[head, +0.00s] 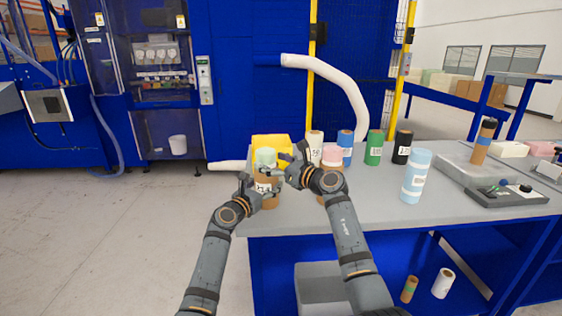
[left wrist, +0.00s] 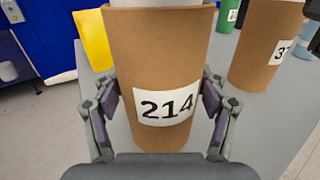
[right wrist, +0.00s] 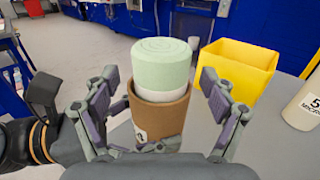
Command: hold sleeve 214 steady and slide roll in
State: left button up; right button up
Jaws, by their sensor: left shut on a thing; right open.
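Sleeve 214 (left wrist: 160,75) is a brown tube with a white label, upright on the table. My left gripper (left wrist: 160,105) is shut on it, one finger on each side; in the head view the left gripper (head: 256,188) is at the sleeve's side. A pale green foam roll (right wrist: 161,65) with a white band stands in the sleeve's mouth, its upper part above the rim; it also shows in the head view (head: 265,157). My right gripper (right wrist: 160,105) is open, with its fingers apart on either side of the roll and sleeve top.
A yellow bin (right wrist: 238,70) stands just behind the sleeve. A second brown sleeve (left wrist: 265,45) with a pink roll (head: 332,154) is to the right. White, blue, green and black rolls stand along the back.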

jog(key=shift+s+d+r, duration=0.5)
jog(key=shift+s+d, duration=0.35)
jog(key=shift+s+d+r, duration=0.5)
jog(key=shift+s+d, duration=0.3)
jog(key=shift+s, duration=0.05)
pick_arm(q)
jog(key=o, duration=1.3)
